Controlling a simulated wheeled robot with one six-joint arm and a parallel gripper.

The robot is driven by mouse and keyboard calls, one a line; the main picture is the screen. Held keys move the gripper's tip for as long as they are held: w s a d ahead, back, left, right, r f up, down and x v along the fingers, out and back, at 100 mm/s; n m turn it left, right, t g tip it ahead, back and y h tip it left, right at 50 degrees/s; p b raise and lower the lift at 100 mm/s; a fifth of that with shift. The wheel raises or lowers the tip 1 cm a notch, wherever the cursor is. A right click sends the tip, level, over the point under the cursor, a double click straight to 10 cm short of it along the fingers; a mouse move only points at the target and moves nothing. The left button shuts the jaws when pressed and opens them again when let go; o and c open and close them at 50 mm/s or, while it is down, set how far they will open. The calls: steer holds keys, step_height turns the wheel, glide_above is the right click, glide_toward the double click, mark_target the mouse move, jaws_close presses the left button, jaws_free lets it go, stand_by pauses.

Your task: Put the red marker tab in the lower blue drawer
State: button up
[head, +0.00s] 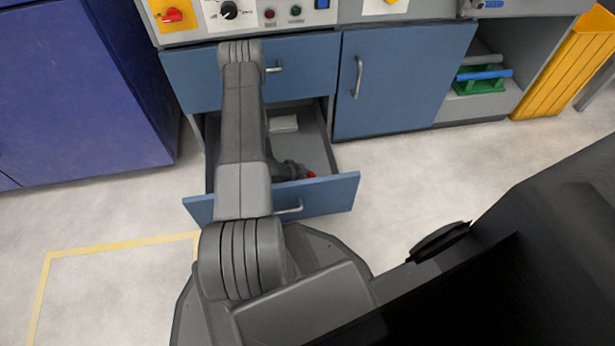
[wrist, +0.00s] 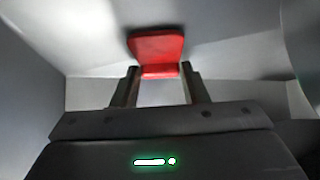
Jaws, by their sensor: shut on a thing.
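The lower blue drawer (head: 335,194) is pulled open under the bench, and its grey inside shows. The red marker tab (head: 311,175) is a small red spot just behind the drawer's front panel in the head view. In the wrist view the red tab (wrist: 157,46) is large, held between the two fingers. My gripper (wrist: 160,78) is shut on it, inside the drawer's outline with grey walls around. My arm hides part of the drawer. I cannot tell whether the tab touches the drawer floor.
A pale flat item (head: 284,123) lies at the back of the drawer. The upper blue drawer (head: 310,72) is shut above it. A blue cupboard door (head: 400,80) is shut to the right. A dark blue cabinet (head: 75,100) stands at left.

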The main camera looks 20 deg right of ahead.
steer(key=o, duration=1)
steer(key=shift+f, duration=0.1)
steer(key=shift+o, duration=0.2)
steer(key=shift+a+r+p, duration=0.15)
steer(key=shift+r+p, duration=0.2)
steer(key=p+v, duration=0.3)
steer(key=v, duration=0.8)
steer(key=shift+a+p, duration=0.25)
steer(key=shift+p, duration=0.05)
steer(key=shift+r, duration=0.15)
